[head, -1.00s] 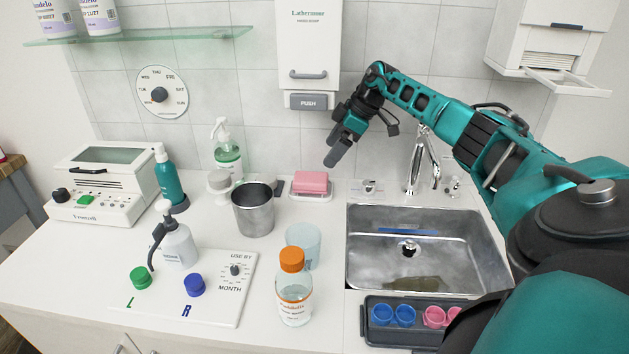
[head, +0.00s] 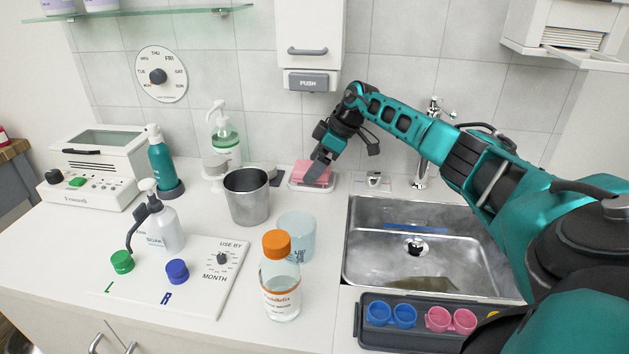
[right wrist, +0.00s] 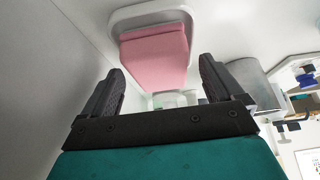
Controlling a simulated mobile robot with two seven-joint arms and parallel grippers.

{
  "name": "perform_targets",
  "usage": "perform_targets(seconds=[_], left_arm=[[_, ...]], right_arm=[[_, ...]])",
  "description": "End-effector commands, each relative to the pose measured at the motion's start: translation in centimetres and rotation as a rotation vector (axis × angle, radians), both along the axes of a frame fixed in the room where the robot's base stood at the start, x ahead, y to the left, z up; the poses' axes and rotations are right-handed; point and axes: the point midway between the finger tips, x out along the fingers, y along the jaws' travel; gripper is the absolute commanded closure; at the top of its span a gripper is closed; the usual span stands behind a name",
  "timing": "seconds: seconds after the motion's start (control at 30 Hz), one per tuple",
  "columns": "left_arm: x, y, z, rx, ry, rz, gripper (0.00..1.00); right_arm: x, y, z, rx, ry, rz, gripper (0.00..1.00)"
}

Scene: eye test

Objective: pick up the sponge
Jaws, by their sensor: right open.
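The pink sponge (head: 309,171) lies in a white dish (head: 296,186) at the back of the counter, left of the sink. My right gripper (head: 312,180) is in front of the sponge in the head view and hides part of it. In the right wrist view the sponge (right wrist: 154,55) shows ahead of the gripper (right wrist: 160,82), roughly between the lines of its two fingers. The fingers are wide apart with nothing between them. I cannot tell whether a finger touches the sponge. My left gripper is not in view.
A metal cup (head: 247,197) and a soap pump bottle (head: 224,140) stand left of the dish. A clear bottle with an orange cap (head: 281,285) and a bluish cup (head: 297,238) stand in front. The sink (head: 433,281) is to the right. A wall dispenser (head: 310,40) hangs above.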

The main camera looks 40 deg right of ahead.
Motion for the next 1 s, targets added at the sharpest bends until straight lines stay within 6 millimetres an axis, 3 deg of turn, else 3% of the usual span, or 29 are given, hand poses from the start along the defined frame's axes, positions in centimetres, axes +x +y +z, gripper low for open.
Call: perform_targets(seconds=[0.07, 0.3, 0.87, 1.0], left_arm=[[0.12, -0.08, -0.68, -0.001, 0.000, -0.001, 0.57], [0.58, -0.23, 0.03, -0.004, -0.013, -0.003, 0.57], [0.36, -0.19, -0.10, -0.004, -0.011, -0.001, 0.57], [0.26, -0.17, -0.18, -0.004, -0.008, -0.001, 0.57]], right_arm=[[0.24, 0.31, -0.62, 0.000, -0.002, 0.000, 0.06], [0.28, 0.36, -0.43, -0.001, -0.001, -0.001, 0.06], [0.23, 0.33, -0.46, -0.001, 0.001, -0.001, 0.60], [0.23, 0.32, -0.46, -0.001, 0.001, -0.001, 0.61]])
